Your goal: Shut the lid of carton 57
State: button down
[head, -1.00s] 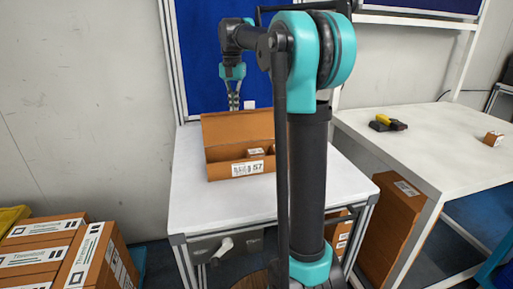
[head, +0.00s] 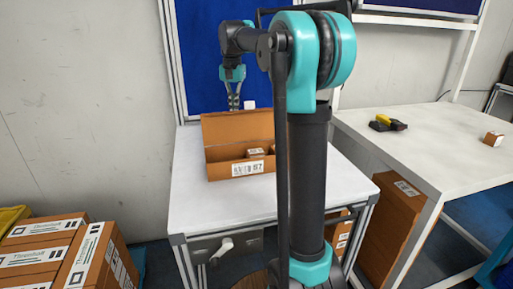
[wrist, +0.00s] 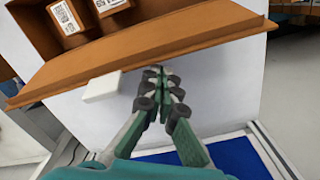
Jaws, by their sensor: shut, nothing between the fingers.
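Carton 57 (head: 240,171) sits on the white table, its label facing the head camera. Its brown lid (head: 226,129) stands open at the back, raised and leaning away from the box. Small labelled boxes (head: 256,153) lie inside; two show in the wrist view (wrist: 66,18). My gripper (head: 234,107) is shut and empty, pointing down behind the lid. In the wrist view its fingertips (wrist: 156,73) are close to the edge of the lid (wrist: 160,45); I cannot tell whether they touch. My arm hides the carton's right end in the head view.
A small white block (wrist: 102,87) is beside the fingers, near the lid edge. A blue board (head: 205,60) rises behind the table. A yellow and black device (head: 388,123) and a small box (head: 493,139) lie on the right table (head: 440,150). Cartons (head: 45,250) are stacked at lower left.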

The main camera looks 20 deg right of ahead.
aim_at(237, 118)
jog(key=shift+f, duration=1.35)
jog(key=shift+s, duration=2.75)
jog(key=shift+w, duration=0.1)
jog(key=shift+r, duration=2.5)
